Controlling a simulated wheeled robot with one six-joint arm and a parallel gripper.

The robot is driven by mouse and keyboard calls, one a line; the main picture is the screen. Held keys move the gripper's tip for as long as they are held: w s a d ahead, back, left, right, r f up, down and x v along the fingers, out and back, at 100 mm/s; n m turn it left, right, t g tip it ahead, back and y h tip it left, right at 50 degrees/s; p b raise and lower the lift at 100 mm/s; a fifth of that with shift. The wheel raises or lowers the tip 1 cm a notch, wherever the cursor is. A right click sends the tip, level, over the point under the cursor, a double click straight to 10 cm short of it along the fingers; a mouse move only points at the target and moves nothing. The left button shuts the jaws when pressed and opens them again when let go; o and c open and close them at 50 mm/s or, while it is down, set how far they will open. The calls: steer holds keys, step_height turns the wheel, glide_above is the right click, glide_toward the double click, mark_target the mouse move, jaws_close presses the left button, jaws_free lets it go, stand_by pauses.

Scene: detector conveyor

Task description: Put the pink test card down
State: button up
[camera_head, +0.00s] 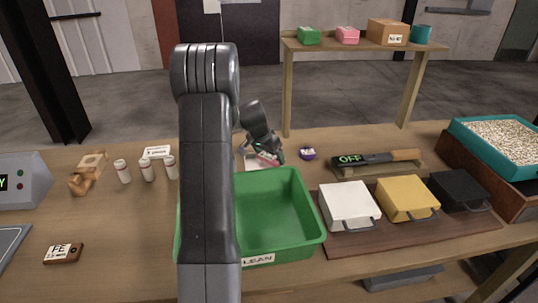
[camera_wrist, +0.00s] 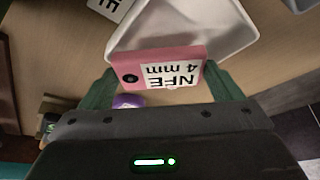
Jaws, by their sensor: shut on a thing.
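The pink test card (camera_wrist: 134,65), with a white label reading "NFE 4 mm", is between the green fingers of my gripper (camera_wrist: 165,90) in the wrist view. My gripper is shut on it. In the head view the card (camera_head: 267,159) shows as a small pink patch at my gripper (camera_head: 266,157), behind the green bin. A white tray (camera_wrist: 215,20) is right beyond the card in the wrist view, and the card overlaps its near edge. I cannot tell whether card and tray touch. The tray (camera_head: 255,164) is mostly hidden in the head view.
A green bin (camera_head: 313,232) labelled "CLEAN" stands in front. White bottles (camera_head: 147,170) stand left. A detector wand (camera_head: 375,159) reading "OFF" rests on a stand. White, yellow and black boxes (camera_head: 405,198) are at right.

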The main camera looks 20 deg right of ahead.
steer(key=o, duration=0.9)
steer(key=shift+r, duration=0.1)
steer(key=shift+r+p, duration=0.5)
steer(key=shift+p, duration=0.15)
steer(key=b+v, duration=0.1)
steer(key=v, duration=1)
steer(key=shift+a+r+b, duration=0.15)
steer(key=shift+r+b, duration=0.1)
steer(key=shift+b, duration=0.05)
steer(key=x, duration=1.2)
steer(key=shift+f, duration=0.45)
steer(key=shift+s+r+p, duration=0.1)
steer(key=shift+r+p, duration=0.25)
steer(key=shift+p, duration=0.25)
